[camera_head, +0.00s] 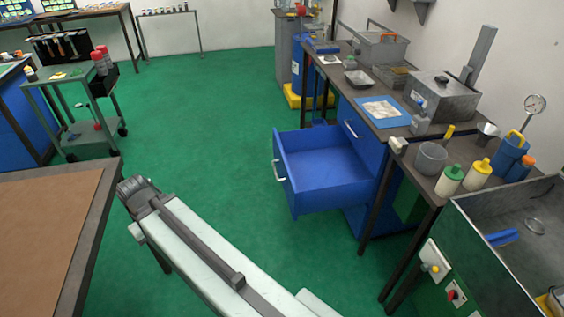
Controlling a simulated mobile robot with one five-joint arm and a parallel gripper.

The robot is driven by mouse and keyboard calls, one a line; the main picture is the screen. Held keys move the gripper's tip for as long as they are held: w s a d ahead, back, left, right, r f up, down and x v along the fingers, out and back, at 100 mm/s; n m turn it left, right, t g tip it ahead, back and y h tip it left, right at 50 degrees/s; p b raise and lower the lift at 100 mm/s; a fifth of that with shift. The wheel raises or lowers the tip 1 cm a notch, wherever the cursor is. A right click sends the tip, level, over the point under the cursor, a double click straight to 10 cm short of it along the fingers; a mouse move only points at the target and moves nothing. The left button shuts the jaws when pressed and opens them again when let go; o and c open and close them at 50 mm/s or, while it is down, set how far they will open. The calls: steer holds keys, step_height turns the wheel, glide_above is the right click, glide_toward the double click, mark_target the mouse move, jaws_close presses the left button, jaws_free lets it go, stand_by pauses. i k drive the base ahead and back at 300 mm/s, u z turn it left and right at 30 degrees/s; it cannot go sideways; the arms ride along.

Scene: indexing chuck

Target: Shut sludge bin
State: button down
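No bin in view carries a readable sludge label. A blue drawer (325,180) stands pulled well out of the blue cabinet (362,140) under the workbench. Its inside looks empty, and a pale handle (278,170) is on its front. My arm reaches up from the bottom of the picture, left of the drawer. My gripper (135,187), dark at the arm's end, is over the green floor, apart from the drawer and its handle. Its fingers are too small and dark to show whether they are open. I see nothing held in it.
A brown-topped table (50,225) is close on the left. A green trolley (75,90) stands behind it. A bench with bottles (449,181) and an open metal tank (510,235) are at the right. Green floor (215,120) is clear between trolley and drawer.

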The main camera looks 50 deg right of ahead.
mark_target(320, 169)
steer(key=i, duration=1)
steer(key=z, duration=0.05)
